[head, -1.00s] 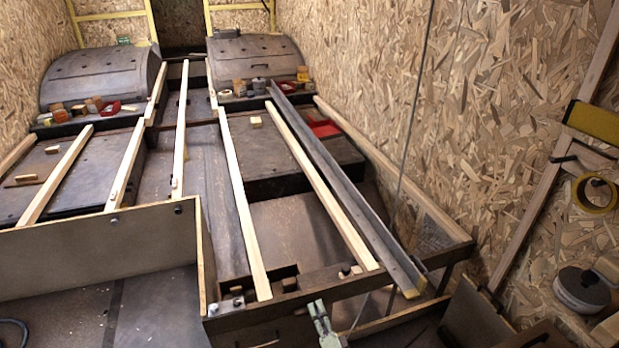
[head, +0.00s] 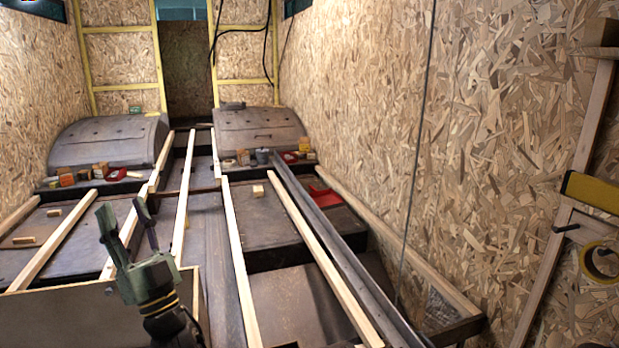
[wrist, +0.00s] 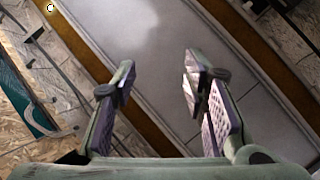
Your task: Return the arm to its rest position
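My gripper (head: 124,228) is raised at the lower left of the head view, its fingers pointing up. It stands in front of the slatted wooden frame. The two fingers are spread apart with nothing between them. The wrist view shows the same gripper (wrist: 160,95) with its padded fingers apart. Behind them is a pale grey panel with brown edges (wrist: 185,45); I cannot tell what it belongs to.
Long pale slats (head: 236,265) run away from me over the dark platform. Two grey wheel arches (head: 108,142) (head: 258,130) stand at the back, with small boxes before them. Chipboard walls (head: 480,110) close both sides. A yellow tape roll (head: 590,262) hangs at right.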

